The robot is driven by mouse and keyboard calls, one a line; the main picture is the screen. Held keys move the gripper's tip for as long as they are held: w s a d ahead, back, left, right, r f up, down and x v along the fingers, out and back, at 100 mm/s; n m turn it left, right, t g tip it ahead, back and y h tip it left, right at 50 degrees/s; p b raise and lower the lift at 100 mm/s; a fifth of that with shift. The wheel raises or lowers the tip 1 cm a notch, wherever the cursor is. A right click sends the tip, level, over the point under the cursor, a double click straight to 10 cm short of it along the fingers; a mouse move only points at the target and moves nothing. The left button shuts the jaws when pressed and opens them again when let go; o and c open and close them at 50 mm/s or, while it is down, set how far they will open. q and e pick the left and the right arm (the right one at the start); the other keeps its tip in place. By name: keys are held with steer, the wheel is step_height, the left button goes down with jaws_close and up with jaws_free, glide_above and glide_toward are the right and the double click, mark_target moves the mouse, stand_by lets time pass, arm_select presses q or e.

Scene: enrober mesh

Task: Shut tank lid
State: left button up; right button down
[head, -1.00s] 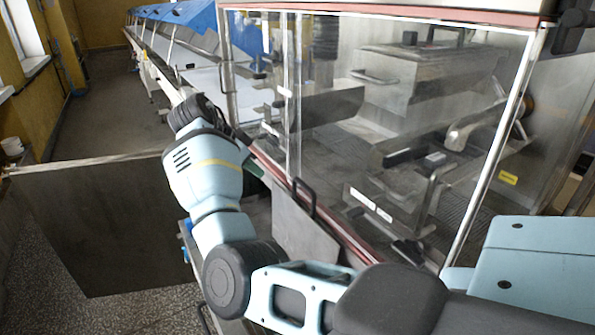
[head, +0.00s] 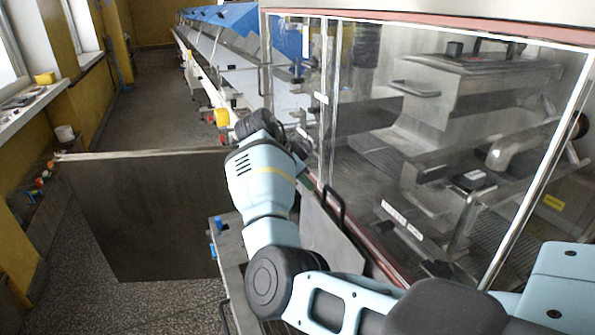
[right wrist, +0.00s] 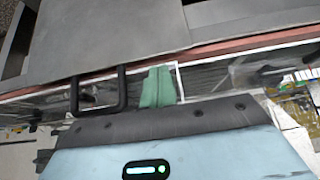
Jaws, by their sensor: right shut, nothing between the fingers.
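A flat grey metal plate with a black bar handle, seemingly the tank lid (head: 334,238), sits at the front of the glazed machine, beside its red lower edge. I cannot tell whether it is open or shut. Its handle (head: 341,206) stands up; a black bar handle (right wrist: 99,92) also shows in the right wrist view, left of my fingers. My right gripper (right wrist: 157,86) has green fingers, shut and empty, near a red-edged rail. In the head view my right wrist mostly hides it, just left of the plate. My left gripper is out of view.
A large dark upright panel (head: 150,215) stands at left, across the walkway. The clear-walled machine housing (head: 440,120) fills the right. A long blue-covered line (head: 225,50) runs away behind. Speckled floor (head: 160,305) is bare at lower left. A window sill (head: 30,105) lines the left wall.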

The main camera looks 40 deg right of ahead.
steer(key=shift+x, duration=1.55)
steer(key=shift+d, duration=0.1)
